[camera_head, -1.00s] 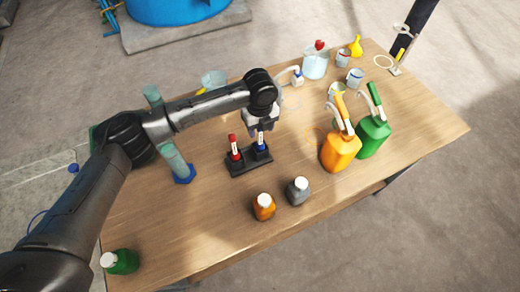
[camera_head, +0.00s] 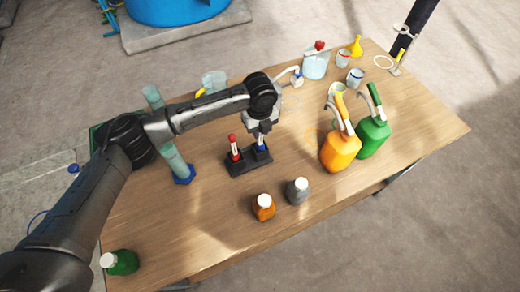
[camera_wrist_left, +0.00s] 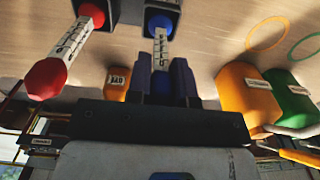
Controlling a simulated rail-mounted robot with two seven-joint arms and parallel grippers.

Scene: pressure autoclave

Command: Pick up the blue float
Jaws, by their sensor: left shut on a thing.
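The blue float (camera_head: 260,147) stands at the right slot of a small black holder (camera_head: 249,161) on the wooden table. My left gripper (camera_head: 264,129) points down over it and is shut on its upper end. In the left wrist view the blue float (camera_wrist_left: 162,50) shows a white labelled stem and a blue lower end at the holder (camera_wrist_left: 128,10); its top is partly hidden between the fingers of my left gripper (camera_wrist_left: 162,80). The red float (camera_head: 234,148) stands beside it in the left slot. My right gripper is not in view.
An orange jug (camera_head: 340,151) and a green jug (camera_head: 373,135) stand to the right. Orange (camera_head: 263,207) and grey (camera_head: 298,190) bottles stand in front of the holder. A tall cylinder (camera_head: 176,160) stands left, near my arm. Beakers stand behind; the front-left table is mostly clear.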

